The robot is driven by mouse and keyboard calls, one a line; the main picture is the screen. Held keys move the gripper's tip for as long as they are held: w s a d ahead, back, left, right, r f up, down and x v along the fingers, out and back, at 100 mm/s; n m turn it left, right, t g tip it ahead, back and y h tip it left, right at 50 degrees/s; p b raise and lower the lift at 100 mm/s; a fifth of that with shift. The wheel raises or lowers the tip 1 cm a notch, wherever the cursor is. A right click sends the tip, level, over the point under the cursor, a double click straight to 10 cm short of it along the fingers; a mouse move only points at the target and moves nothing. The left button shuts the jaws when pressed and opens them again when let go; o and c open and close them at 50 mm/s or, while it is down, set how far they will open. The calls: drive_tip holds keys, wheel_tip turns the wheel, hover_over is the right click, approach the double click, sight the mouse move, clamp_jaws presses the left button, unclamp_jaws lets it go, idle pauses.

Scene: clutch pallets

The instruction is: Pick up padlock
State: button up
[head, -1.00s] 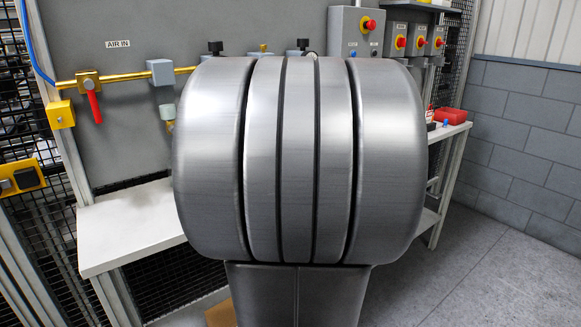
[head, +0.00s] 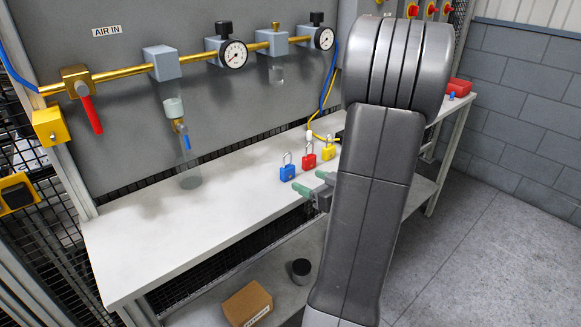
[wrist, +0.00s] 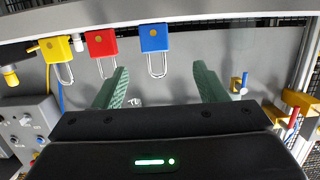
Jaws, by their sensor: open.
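Three padlocks stand in a row on the white bench: a blue padlock (head: 287,173), a red padlock (head: 308,160) and a yellow padlock (head: 328,152). The wrist view shows the blue (wrist: 154,38), red (wrist: 101,43) and yellow (wrist: 56,50) ones upside down, shackles pointing down in the picture. My gripper (head: 313,182) is at the bench's front edge, just in front of the blue and red padlocks. In the wrist view its green fingers (wrist: 161,84) are apart and empty. The blue padlock lines up with the gap between them, beyond the tips.
The white bench (head: 150,235) is clear at its left. Behind it a grey panel carries a brass pipe (head: 120,73) with gauges and a red-handled valve (head: 90,112). A cardboard box (head: 247,303) and a dark cup (head: 301,270) are on the lower shelf. A red box (head: 459,87) is at the far right.

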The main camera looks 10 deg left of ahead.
sight(288, 171)
drive_tip(key=x, duration=0.7)
drive_tip(key=shift+w+a+f, duration=0.1)
drive_tip(key=shift+w+a, duration=0.05)
drive_tip(key=shift+a, duration=0.1)
drive_tip(key=shift+w+d+x, duration=0.1)
drive_tip(key=shift+w+x, duration=0.05)
drive_tip(key=shift+x, duration=1.2)
drive_tip(key=shift+w+d+x, duration=0.15)
drive_tip(key=shift+w+x, duration=0.05)
drive_tip(key=shift+x, duration=1.15)
drive_tip(key=c, duration=1.1)
